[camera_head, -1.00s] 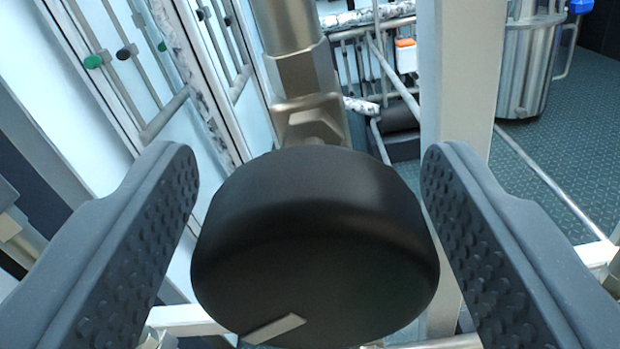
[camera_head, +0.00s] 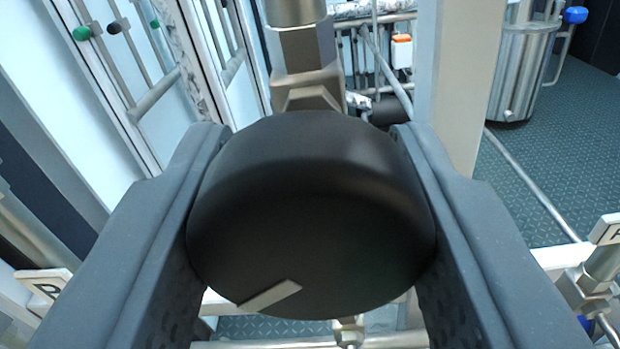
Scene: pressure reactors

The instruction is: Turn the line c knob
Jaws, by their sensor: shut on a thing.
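The black round knob (camera_head: 310,200) fills the middle of the view, on a metal valve stem (camera_head: 303,62) behind it. A pale marker bar (camera_head: 270,295) sits on its lower front face, tilted up to the right. My gripper (camera_head: 312,210) is shut on the knob, with one dark finger against its left side and the other against its right side. The fingers' textured inner pads are mostly hidden. No label naming this knob as line c can be read.
A pale upright post (camera_head: 459,80) stands close behind the right finger. White label plates show at lower left (camera_head: 44,284) and right (camera_head: 606,229), beside other pipework. A steel vessel (camera_head: 522,70) stands farther back on the green floor. Glass panels with bars are at left.

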